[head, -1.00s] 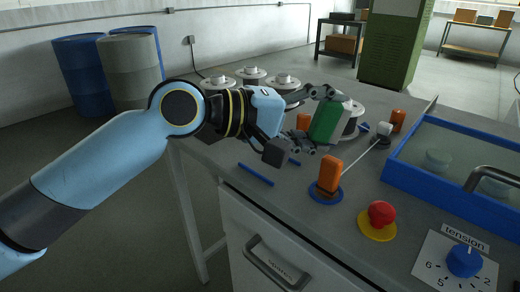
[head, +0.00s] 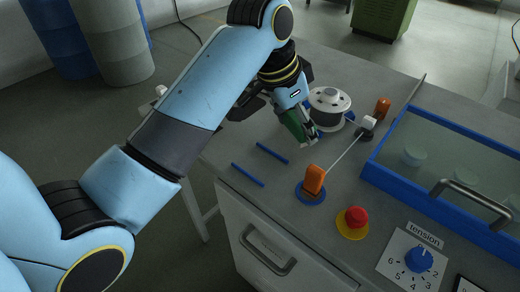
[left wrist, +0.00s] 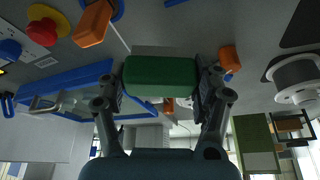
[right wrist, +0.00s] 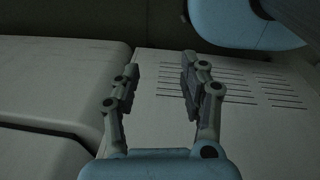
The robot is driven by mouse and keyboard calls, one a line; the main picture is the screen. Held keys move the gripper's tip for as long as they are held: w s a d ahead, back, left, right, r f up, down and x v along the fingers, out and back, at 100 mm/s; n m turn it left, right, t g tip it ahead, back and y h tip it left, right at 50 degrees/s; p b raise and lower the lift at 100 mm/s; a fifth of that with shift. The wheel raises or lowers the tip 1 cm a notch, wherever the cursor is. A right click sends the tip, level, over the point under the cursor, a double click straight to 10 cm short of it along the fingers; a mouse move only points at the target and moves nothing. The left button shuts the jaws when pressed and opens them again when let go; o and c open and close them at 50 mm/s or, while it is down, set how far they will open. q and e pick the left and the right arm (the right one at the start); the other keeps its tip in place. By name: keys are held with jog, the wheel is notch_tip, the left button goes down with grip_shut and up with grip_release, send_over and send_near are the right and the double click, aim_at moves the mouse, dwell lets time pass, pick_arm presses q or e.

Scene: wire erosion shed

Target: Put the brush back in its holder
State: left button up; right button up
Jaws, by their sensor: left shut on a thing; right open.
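My left gripper (head: 303,128) is shut on a green block, the brush (head: 292,124), above the grey bench. In the left wrist view the green brush (left wrist: 160,75) lies across between both fingers; I can make out no bristles. In the head view it is partly covered by the gripper and arm. Two parallel blue strips (head: 272,153) lie on the bench left of the gripper, with bare bench between them; no other likely holder shows, and I cannot tell if they are it. My right gripper (right wrist: 158,82) is open and empty, in the right wrist view only.
A white spool (head: 329,103) stands close behind the gripper. A red button (head: 355,216) and blue-framed tank (head: 430,185) are to the right.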

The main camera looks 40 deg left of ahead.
pick_arm(q)
jog(key=s+a+f, duration=0.1)
jog(key=a, duration=0.1)
jog(key=s+a+f, duration=0.1)
jog(key=s, duration=0.1)
jog(key=s+a+f+p, duration=0.1)
jog(key=a+f, duration=0.1)
jog(key=shift+s+a, duration=0.2)
jog(key=shift+a, duration=0.15)
jog(key=shift+s+f, duration=0.1)
jog(key=shift+f, duration=0.05)
jog(key=shift+f+p, duration=0.35)
jog(key=shift+f, duration=1.7)
pick_arm(e)
jog(key=shift+s+a+r, duration=0.1)
jog(key=shift+s+r, duration=0.15)
jog(key=shift+r, duration=0.25)
jog(key=shift+s+a+r, duration=0.1)
jog(key=shift+s+r, duration=0.15)
jog(key=shift+r, duration=0.25)
pick_arm(q)
jog(key=o, duration=1.3)
jog(key=shift+a, duration=0.1)
jog(key=shift+o, duration=0.2)
pick_arm(e)
jog(key=shift+w, duration=0.1)
pick_arm(q)
jog(key=v, duration=1.2)
pick_arm(e)
jog(key=shift+a, duration=0.1)
